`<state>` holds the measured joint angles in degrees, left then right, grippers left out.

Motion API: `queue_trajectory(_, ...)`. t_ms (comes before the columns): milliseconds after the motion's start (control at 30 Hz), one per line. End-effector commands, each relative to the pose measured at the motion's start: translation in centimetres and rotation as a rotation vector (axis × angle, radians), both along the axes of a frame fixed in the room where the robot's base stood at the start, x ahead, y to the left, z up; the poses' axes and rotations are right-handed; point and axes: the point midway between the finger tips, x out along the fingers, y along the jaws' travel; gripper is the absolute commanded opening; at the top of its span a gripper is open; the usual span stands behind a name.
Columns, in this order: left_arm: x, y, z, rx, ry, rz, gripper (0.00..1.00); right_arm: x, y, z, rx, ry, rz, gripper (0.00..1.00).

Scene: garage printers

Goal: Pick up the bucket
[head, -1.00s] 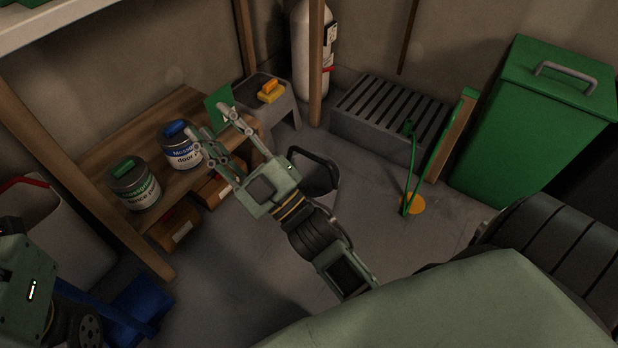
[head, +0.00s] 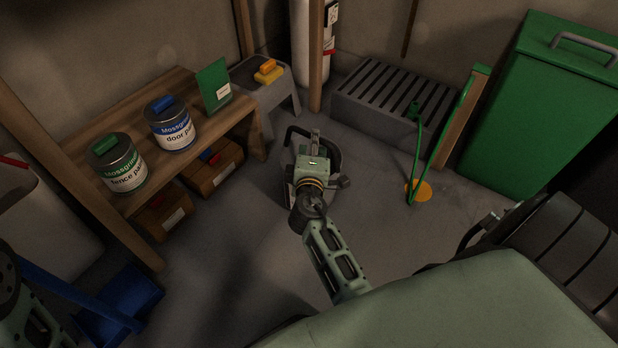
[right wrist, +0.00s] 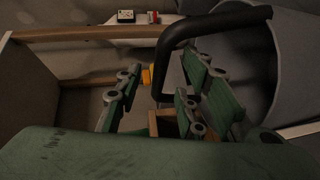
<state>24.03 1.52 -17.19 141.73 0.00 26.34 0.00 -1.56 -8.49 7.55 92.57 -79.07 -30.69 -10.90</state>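The grey bucket (head: 291,190) stands on the floor in the middle of the head view, mostly hidden behind my right gripper (head: 315,142). Its dark handle (head: 336,146) arches up around the gripper. In the right wrist view the bucket's grey wall (right wrist: 290,50) fills the upper right. The thick black handle (right wrist: 190,36) curves down into the gap between the fingers of my right gripper (right wrist: 160,77). These fingers are apart, with space showing beside the handle. Part of my left arm shows at the lower left of the head view, but its gripper is out of frame.
A wooden shelf (head: 152,95) with two paint cans (head: 124,165) (head: 172,128) stands left of the bucket. A grey step stool (head: 287,88) is behind it. A slotted grey block (head: 360,125) and a green bin (head: 520,130) stand right.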

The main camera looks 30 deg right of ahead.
Motion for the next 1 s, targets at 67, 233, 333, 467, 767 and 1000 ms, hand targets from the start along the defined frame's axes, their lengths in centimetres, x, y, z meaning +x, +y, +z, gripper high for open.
queue_trajectory(67, -0.7, 0.0, -0.2, 0.0, -0.024, 0.001, 0.4, 1.3, -0.7, -0.4, 0.0, -0.004, 0.0, 0.36)
queue_trajectory(233, -1.3, -0.1, 0.2, 0.001, -0.044, 0.002, 0.4, 2.7, -1.8, -0.6, 0.0, -0.001, 0.002, 0.36)
queue_trajectory(333, -1.3, -0.1, 0.3, 0.003, -0.045, 0.003, 0.4, 2.9, -2.0, -0.6, 0.0, 0.0, 0.002, 0.36)
queue_trajectory(467, -1.3, -0.1, 0.4, 0.003, -0.045, 0.003, 0.4, 2.9, -1.9, -0.6, 0.0, 0.0, 0.002, 0.36)
queue_trajectory(767, -1.3, -0.1, 0.4, 0.003, -0.045, 0.002, 0.4, 2.9, -1.9, -0.6, 0.0, 0.0, 0.002, 0.13)
queue_trajectory(1000, -1.3, -0.1, 0.3, 0.002, -0.045, 0.002, 0.4, 2.9, -1.9, -0.6, 0.001, -0.001, 0.002, 0.0)
